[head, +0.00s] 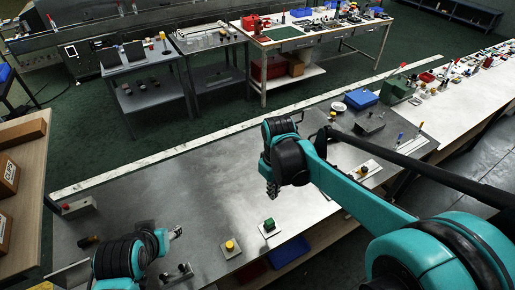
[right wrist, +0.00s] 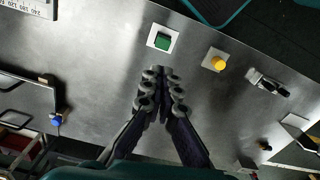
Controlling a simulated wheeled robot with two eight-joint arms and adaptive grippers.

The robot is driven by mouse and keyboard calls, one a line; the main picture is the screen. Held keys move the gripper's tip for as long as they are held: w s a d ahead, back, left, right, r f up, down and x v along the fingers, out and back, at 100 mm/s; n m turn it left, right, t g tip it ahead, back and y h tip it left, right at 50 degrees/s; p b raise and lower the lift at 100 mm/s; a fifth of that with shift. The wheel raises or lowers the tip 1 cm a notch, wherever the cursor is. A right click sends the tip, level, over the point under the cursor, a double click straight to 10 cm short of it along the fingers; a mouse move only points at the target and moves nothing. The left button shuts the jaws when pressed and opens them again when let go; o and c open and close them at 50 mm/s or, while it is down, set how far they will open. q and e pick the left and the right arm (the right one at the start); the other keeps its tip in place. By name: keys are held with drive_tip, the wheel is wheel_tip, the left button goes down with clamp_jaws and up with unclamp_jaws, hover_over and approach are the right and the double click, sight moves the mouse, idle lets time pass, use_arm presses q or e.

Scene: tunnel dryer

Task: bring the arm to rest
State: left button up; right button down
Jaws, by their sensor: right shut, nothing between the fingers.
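My right arm reaches in from the right in the head view, and its gripper (head: 272,192) points down above the steel table (head: 185,190). In the right wrist view the fingers of the right gripper (right wrist: 160,76) are together with nothing between them. A green button (head: 269,224) on a white plate lies close by; it also shows in the right wrist view (right wrist: 162,41), just beyond the fingertips. My left gripper (head: 176,232) is low at the left of the head view, too small to tell open from shut.
A yellow button (head: 229,245) is left of the green one. A red button box (head: 76,206) stands at the table's left end. A blue bin (head: 361,98) and a green box (head: 396,90) stand at the far right. The table's middle is clear.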

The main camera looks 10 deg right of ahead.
drive_tip(key=s+d+f+m+t+b, duration=0.4)
drive_tip(key=s+f+m+t+b, duration=0.1)
drive_tip(key=s+b, duration=0.4)
drive_tip(key=shift+s+d+f+m+t, duration=0.35)
drive_tip(key=shift+s+f+t, duration=0.2)
drive_tip(key=shift+t, duration=0.45)
